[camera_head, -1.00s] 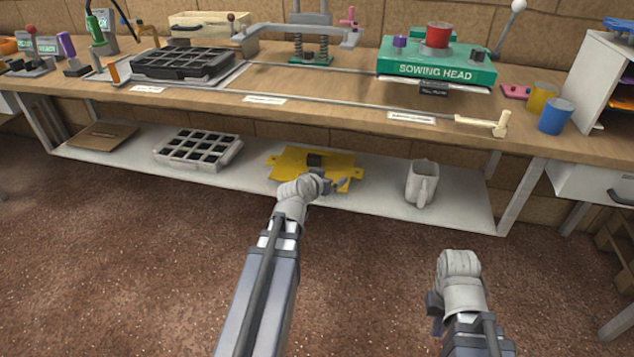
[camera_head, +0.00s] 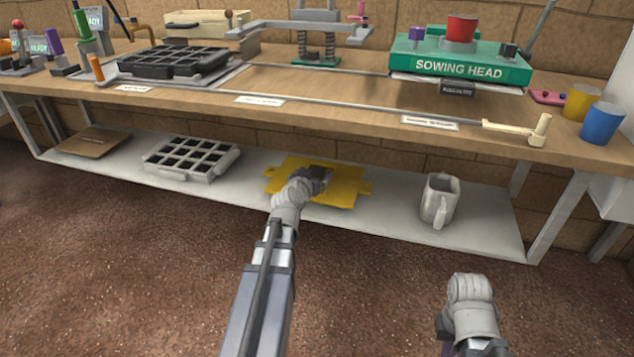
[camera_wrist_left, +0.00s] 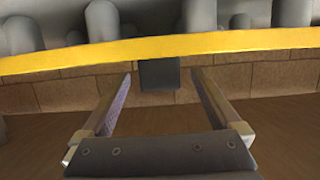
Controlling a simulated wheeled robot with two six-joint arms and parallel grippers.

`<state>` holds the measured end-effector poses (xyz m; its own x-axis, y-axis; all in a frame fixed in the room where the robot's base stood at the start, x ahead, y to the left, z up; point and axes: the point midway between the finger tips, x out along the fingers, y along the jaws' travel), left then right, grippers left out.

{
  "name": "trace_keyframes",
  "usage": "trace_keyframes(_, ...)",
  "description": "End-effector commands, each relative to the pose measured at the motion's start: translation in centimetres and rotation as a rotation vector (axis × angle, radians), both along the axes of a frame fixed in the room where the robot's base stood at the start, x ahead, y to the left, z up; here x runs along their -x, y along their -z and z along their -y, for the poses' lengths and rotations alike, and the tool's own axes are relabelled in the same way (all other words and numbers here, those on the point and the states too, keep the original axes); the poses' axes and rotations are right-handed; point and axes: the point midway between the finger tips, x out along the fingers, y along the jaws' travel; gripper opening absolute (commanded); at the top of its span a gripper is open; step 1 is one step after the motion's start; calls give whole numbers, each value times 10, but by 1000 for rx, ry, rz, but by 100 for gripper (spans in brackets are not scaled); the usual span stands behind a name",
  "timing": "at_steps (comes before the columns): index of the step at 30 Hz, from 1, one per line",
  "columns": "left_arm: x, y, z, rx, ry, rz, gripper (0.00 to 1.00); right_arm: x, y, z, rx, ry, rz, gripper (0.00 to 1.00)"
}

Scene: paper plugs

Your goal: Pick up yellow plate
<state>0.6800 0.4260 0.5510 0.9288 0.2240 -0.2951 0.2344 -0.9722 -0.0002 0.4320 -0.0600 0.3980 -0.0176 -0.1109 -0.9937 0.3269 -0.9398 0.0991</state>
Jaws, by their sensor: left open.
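The yellow plate (camera_head: 344,190) lies flat on the white lower shelf, with tabs at its sides. In the left wrist view it shows edge-on as a yellow band (camera_wrist_left: 230,43). A dark block (camera_wrist_left: 158,75) on the plate lies ahead between my left fingers, with visible space on both sides. My left gripper (camera_head: 320,176) is over the middle of the plate in the head view and covers most of the block. In the wrist view my left gripper (camera_wrist_left: 162,80) is open and empty. My right gripper (camera_head: 448,326) is low in front of the shelf, its fingers unclear.
On the lower shelf (camera_head: 400,224), a grey grid tray (camera_head: 190,158) is left of the plate and a white jug (camera_head: 440,200) is right. A brown board (camera_head: 92,143) lies far left. The workbench edge (camera_head: 330,120) overhangs the shelf.

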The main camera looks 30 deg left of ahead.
Motion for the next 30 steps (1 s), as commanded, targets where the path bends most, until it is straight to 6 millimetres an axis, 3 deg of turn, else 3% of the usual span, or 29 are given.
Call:
trace_keyframes(7,-10,1,-3,-1,1,0,98,0,1,0,0,0,0,0)
trace_keyframes(16,-50,9,-12,1,2,-1,98,0,9,0,0,0,1,0)
trace_keyframes(23,-51,9,-12,1,1,-1,98,0,8,0,0,0,1,0)
trace_keyframes(30,-51,9,-12,1,1,-1,74,0,8,0,0,0,1,0)
